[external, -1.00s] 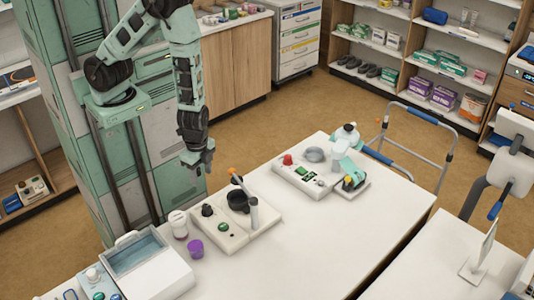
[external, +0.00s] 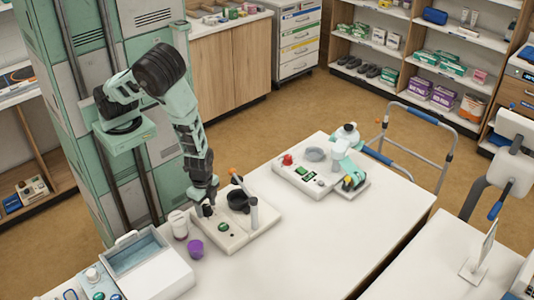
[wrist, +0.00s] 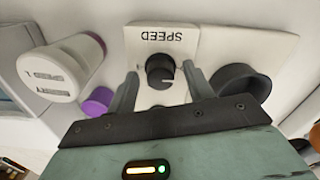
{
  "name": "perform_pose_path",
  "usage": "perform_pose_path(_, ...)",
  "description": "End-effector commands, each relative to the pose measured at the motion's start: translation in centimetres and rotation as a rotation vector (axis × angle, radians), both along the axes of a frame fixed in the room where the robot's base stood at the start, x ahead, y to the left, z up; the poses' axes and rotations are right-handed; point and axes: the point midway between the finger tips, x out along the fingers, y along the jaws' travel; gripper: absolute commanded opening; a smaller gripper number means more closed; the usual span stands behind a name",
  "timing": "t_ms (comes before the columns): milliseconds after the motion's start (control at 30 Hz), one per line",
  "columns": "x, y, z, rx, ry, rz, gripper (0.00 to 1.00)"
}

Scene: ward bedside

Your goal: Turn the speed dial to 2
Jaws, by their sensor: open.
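The black speed dial (wrist: 160,71) sits on a pale panel marked SPEED (wrist: 162,38), which shows upside down in the wrist view. A light pointer mark shows on the dial's face. My gripper (wrist: 160,84) is open, with one finger on each side of the dial; I cannot tell whether either touches it. In the external view my gripper (external: 206,208) is low over the left part of the cream device (external: 240,240) and hides most of the dial.
A black cup (wrist: 240,82) stands right beside the right finger. A white bottle (wrist: 62,68) and a purple cup (wrist: 97,101) are on the left. A second device (external: 300,178) stands farther back on the table. The table's right part (external: 340,240) is clear.

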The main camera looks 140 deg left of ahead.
Motion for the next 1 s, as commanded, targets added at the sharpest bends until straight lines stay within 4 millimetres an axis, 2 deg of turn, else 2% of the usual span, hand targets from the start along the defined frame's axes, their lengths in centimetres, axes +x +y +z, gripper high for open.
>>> perform_pose_path(300,0.04,0.04,-0.25,0.001,-0.002,0.0,0.52)
perform_pose_path(367,0.03,0.04,-0.25,0.001,-0.002,0.0,0.38)
perform_pose_path(467,0.03,0.04,-0.25,0.0,-0.001,0.0,0.1)
perform_pose_path(500,0.03,0.04,-0.25,0.0,-0.001,0.0,0.07)
perform_pose_path(767,0.02,0.03,-0.24,0.0,-0.001,-0.017,0.07)
perform_pose_path(1000,0.0,0.02,-0.2,0.0,0.0,-0.117,0.07)
